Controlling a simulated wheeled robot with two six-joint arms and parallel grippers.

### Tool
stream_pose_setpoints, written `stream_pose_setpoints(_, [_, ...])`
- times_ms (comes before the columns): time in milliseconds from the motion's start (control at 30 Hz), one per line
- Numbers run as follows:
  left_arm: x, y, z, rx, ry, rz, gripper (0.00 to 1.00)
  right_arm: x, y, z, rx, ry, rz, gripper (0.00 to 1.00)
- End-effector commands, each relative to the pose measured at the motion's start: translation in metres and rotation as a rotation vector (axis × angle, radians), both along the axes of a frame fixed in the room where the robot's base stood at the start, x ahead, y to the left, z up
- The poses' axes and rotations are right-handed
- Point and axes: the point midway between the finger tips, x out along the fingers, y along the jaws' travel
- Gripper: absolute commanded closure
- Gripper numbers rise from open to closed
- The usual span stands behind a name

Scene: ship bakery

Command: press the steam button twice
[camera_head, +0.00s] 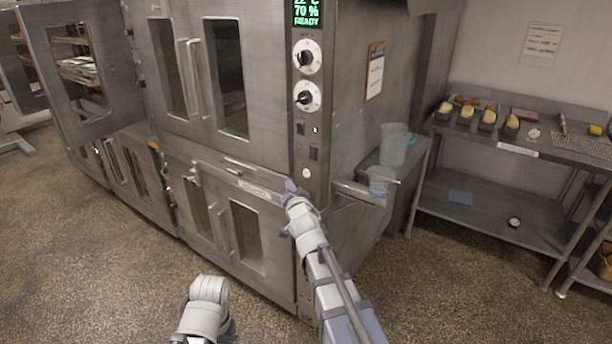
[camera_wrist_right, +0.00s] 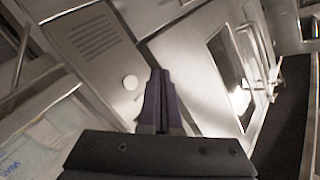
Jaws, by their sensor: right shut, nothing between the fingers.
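The control panel on the oven has a round white button (camera_head: 306,173) below two dark rocker switches (camera_head: 313,154); it carries no label I can read. A round white button also shows in the right wrist view (camera_wrist_right: 130,82), left of my fingertips. My right gripper (camera_head: 290,187) is shut and empty, with its tips just below and left of the button in the head view. In the right wrist view its dark fingers (camera_wrist_right: 161,98) are together, apart from the button in the picture; the depth gap is unclear. Part of my left arm shows at the bottom, its gripper out of view.
Two dials (camera_head: 306,57) and a green display (camera_head: 307,12) reading READY sit higher on the panel. An oven door (camera_head: 85,60) stands open at left. Clear jugs (camera_head: 395,146) stand right of the oven. A steel table (camera_head: 520,150) holds loaves. The floor in front is clear.

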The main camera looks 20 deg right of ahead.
Motion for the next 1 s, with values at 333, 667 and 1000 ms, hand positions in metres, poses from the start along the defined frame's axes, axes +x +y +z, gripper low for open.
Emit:
stream_pose_setpoints(333, [0.0, 0.0, -0.051, 0.0, 0.0, -0.001, 0.2, -0.008, 0.036, -0.009, 0.157, -0.203, 0.083, 1.0])
stream_pose_setpoints(667, [0.0, 0.0, -0.082, 0.0, 0.0, -0.001, 0.2, -0.021, 0.031, -0.007, 0.284, -0.369, 0.019, 1.0])
stream_pose_setpoints(1000, [0.0, 0.0, -0.086, 0.0, 0.0, -0.001, 0.2, -0.025, 0.025, -0.007, 0.314, -0.398, -0.014, 1.0])
